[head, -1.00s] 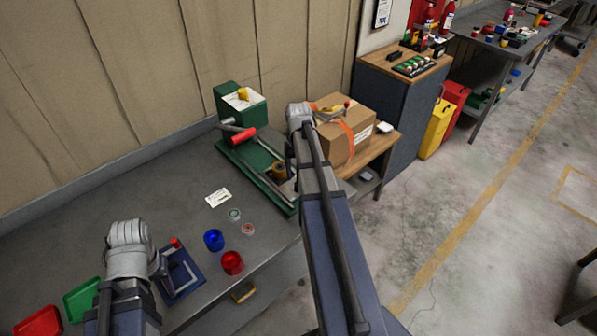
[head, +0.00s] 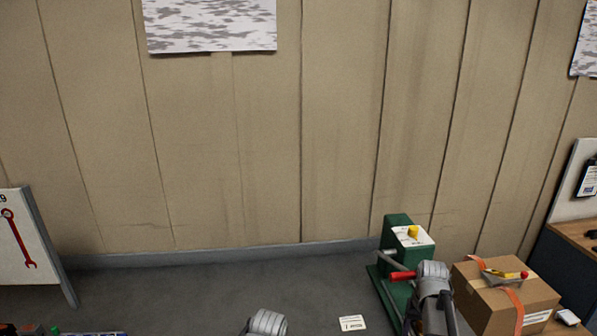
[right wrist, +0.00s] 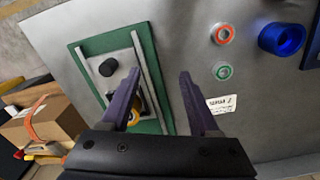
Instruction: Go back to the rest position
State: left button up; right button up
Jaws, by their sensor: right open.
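Nothing shows held between the fingertips. In the head view my right arm's grey joint stands in front of the green machine (head: 397,228) with a red handle. My left arm's grey joint shows at the bottom edge of the head view; its gripper is out of frame.
A cardboard box (head: 490,300) with an orange strap stands right of the green machine. A wrench sign board (head: 30,245) stands at left.

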jog(key=s+a+f+n+b, duration=0.1)
jog(key=s+a+n, duration=0.2)
jog(key=a, duration=1.1)
jog(key=s+a+f+n+h, duration=0.1)
jog(key=s+a+n, duration=0.2)
jog(key=s+a, duration=0.6)
jog(key=a, duration=0.6)
jog(key=shift+s+n+b, duration=0.2)
jog(key=shift+n+b, duration=0.1)
jog(key=shift+b, duration=0.1)
